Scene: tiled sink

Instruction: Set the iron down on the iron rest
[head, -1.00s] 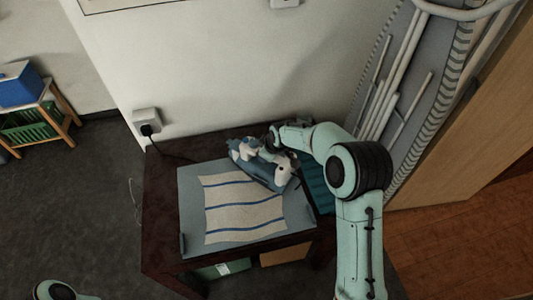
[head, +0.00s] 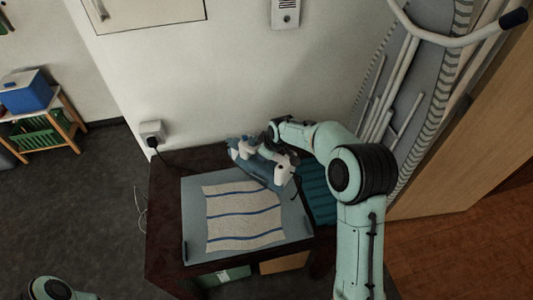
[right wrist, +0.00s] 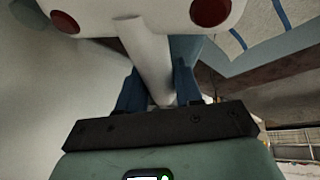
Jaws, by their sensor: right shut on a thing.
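The iron (head: 262,170), blue with a white upper part, is at the back right corner of the ironing mat in the head view. My right gripper (head: 274,134) is at its back side. In the right wrist view its blue fingers (right wrist: 160,88) are shut around the white handle (right wrist: 146,45); a white part with red discs shows above. I cannot tell whether the iron touches the mat. A teal ribbed pad (head: 316,190), apparently the iron rest, lies right of the iron, partly hidden by my right arm. My left gripper is out of view.
A striped cloth (head: 243,216) lies on the grey-blue mat (head: 193,220) on a dark table (head: 164,215). A wall stands close behind, with a plugged socket (head: 152,132).

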